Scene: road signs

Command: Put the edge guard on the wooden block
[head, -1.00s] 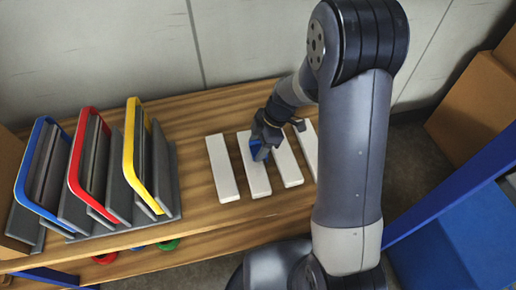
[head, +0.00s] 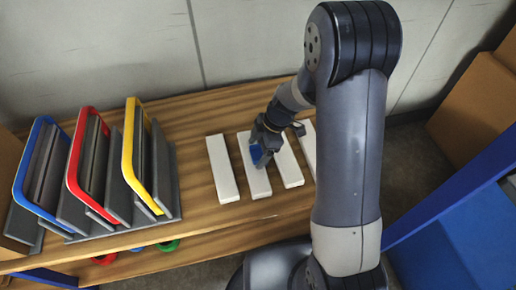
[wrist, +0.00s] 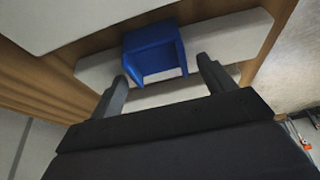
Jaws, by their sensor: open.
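The blue edge guard (wrist: 154,50) is a U-shaped piece. In the wrist view it sits at a white block (wrist: 105,70), with its open side towards my gripper. In the head view the blue guard (head: 256,155) shows small at the second white block from the left (head: 258,186). My gripper (wrist: 163,70) is open, its two fingertips just short of the guard, one to each side. In the head view my gripper (head: 262,148) is low over that block and hides part of it. Whether the guard fully straddles the block is unclear.
Several white blocks lie side by side on the wooden table (head: 205,110), such as the leftmost one (head: 222,168). Grey racks with blue (head: 22,180), red (head: 73,165) and yellow (head: 128,155) frames stand at the left. The table's front strip is clear.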

